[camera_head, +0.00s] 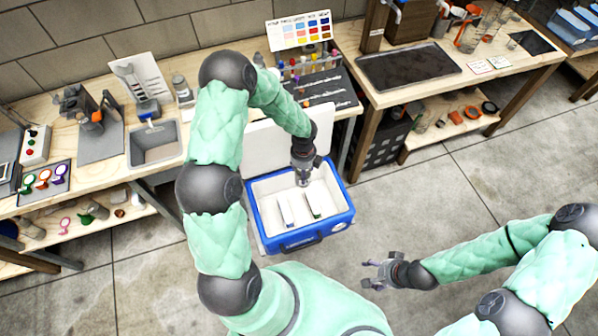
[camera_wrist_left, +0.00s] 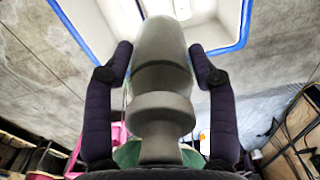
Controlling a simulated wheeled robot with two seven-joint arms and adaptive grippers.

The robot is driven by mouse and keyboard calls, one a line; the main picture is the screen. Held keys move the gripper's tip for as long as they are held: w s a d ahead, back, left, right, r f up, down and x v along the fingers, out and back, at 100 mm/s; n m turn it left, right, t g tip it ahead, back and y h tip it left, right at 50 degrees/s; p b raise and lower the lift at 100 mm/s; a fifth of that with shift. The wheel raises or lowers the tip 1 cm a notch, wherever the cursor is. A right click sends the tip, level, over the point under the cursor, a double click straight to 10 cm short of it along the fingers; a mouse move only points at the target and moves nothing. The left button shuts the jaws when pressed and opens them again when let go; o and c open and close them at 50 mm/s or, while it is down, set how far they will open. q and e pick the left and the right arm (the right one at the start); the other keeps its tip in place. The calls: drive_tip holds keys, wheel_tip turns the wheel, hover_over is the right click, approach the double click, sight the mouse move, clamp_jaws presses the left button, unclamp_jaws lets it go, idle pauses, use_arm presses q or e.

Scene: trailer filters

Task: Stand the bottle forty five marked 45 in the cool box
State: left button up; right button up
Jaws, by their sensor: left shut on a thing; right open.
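The cool box (camera_head: 335,219) is a blue box with a white inside, standing open on the floor in front of the bench. My left gripper (camera_head: 303,172) points down over its back part and is shut on a grey bottle (camera_wrist_left: 160,60). In the left wrist view the bottle lies between the two dark fingers, with the blue rim and white inside of the box beyond. No 45 mark is readable, and I cannot tell whether the bottle touches the box floor. My right gripper (camera_head: 380,271) is open and empty, right of the box and above the floor.
Two narrow white blocks (camera_head: 286,211) stand in the front part of the cool box. Its white lid (camera_head: 240,143) is raised behind it. The bench with a bottle rack (camera_head: 307,66) and sink (camera_head: 154,146) runs along the wall. Floor right of the box is clear.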

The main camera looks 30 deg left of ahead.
sight(299, 182)
use_arm(q)
drive_tip(key=m, duration=0.2)
drive_tip(key=f+m, duration=0.1)
drive_tip(key=s+a+f+m+p, duration=0.1)
drive_tip(key=m, duration=0.1)
drive_tip(key=shift+m, duration=0.3)
drive_tip(key=shift+f+m, duration=0.15)
drive_tip(key=shift+m, duration=0.15)
drive_tip(key=shift+f+b, duration=11.85)
drive_tip(key=shift+f, duration=0.85)
drive_tip(key=o, duration=1.9)
drive_tip(key=shift+r+p, duration=9.8)
drive_tip(key=shift+r, duration=0.25)
